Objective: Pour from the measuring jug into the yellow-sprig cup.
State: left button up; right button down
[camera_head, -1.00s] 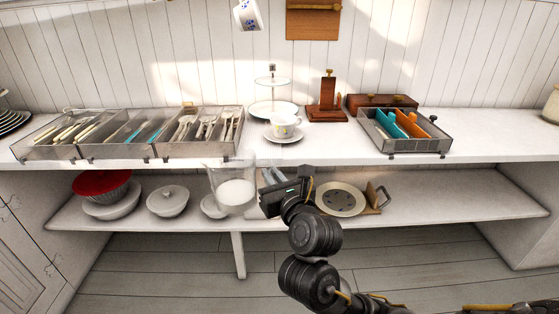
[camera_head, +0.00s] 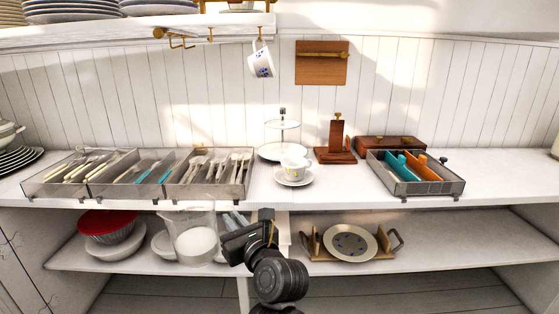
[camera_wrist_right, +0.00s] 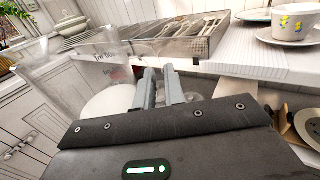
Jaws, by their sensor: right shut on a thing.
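The measuring jug (camera_head: 192,240) is clear, with white contents, and looks upright. My right gripper (camera_head: 230,224) is shut on its right side and holds it in front of the counter's front edge and the lower shelf. In the right wrist view the jug (camera_wrist_right: 60,72) is at the left, beyond the gripper's fingers (camera_wrist_right: 160,82). The yellow-sprig cup (camera_head: 293,163) stands upright on a saucer (camera_head: 294,180) on the counter, to the right of and above the jug in the head view. Its yellow sprigs show in the wrist view (camera_wrist_right: 297,24). My left gripper is out of view.
A cutlery tray (camera_head: 205,190) stands left of the cup, a tiered stand (camera_head: 283,150) behind it. A grey tray (camera_head: 425,188) with orange and teal things stands at right. A blue-marked cup (camera_head: 261,62) hangs above. Below are a red-topped bowl (camera_head: 107,224) and a plate (camera_head: 350,243).

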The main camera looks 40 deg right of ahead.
aim_at(295, 168)
jog(key=i, duration=0.45)
jog(key=u, duration=1.95)
jog(key=i, duration=0.4)
jog(key=z, duration=3.7)
